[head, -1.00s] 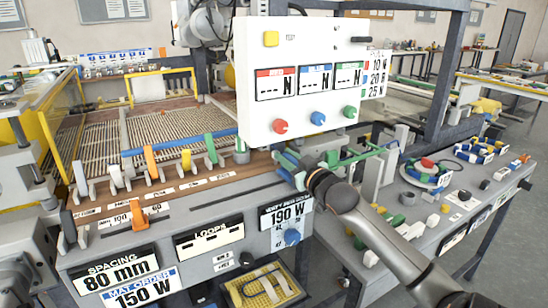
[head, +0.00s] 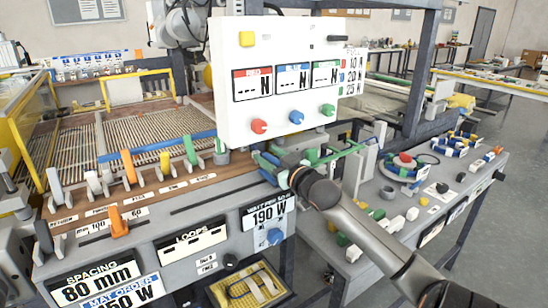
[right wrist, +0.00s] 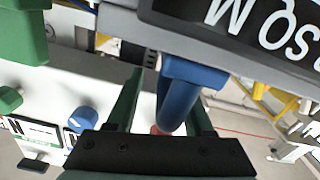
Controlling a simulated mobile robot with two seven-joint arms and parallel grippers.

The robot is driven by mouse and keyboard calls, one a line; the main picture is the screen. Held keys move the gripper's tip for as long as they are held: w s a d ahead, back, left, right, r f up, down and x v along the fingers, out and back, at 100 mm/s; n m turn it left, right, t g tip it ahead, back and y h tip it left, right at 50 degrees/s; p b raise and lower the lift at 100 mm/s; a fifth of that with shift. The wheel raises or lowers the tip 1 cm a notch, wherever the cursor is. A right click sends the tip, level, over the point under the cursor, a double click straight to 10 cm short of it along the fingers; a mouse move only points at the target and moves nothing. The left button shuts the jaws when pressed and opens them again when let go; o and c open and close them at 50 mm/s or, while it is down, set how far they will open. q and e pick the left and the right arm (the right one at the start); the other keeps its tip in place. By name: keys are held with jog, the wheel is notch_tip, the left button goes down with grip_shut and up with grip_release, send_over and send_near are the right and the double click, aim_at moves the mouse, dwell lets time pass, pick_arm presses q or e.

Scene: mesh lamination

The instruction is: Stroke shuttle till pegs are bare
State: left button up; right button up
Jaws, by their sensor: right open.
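My right gripper (head: 268,165) is at the front edge of the machine, below the display panel. It also shows in the right wrist view (right wrist: 160,100), with dark green fingers apart. A blue rod-like handle (right wrist: 183,98) lies between the fingers; I cannot tell whether they touch it. I cannot identify the shuttle for certain; a long blue bar (head: 165,144) lies across the mesh bed (head: 140,130) in the head view. I cannot make out which parts are the pegs. My left gripper is not in view.
The white display panel (head: 280,110) hangs close above my right gripper. A row of levers, including a green one (head: 190,150), stands left of it. The right side bench (head: 365,215) holds several small coloured parts and a round tray (head: 400,180). Open floor lies farther right.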

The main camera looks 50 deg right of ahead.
jog(key=v, duration=1.2)
jog(key=shift+s, duration=0.25)
jog(key=shift+f, duration=0.1)
jog(key=s+a+f+g+y+p, duration=0.15)
jog(key=a+f, duration=0.35)
jog(key=f, duration=0.7)
jog(key=s+a+f+g+y, duration=0.1)
jog(key=s+a+f+g, duration=0.3)
jog(key=f, duration=0.7)
jog(key=s+a+f+n+g+y, duration=0.1)
jog(key=s+a+f, duration=0.1)
jog(key=a+f, duration=0.2)
jog(key=s+a+f+n+y+p, duration=0.1)
jog(key=a+f, duration=0.4)
jog(key=a, duration=0.6)
jog(key=s+a+f+g+y, duration=0.1)
jog(key=s+a+f, duration=0.3)
jog(key=a, duration=0.4)
jog(key=shift+f+n+g+y, duration=0.25)
jog(key=shift+n+g+y, duration=0.15)
jog(key=shift+y, duration=0.25)
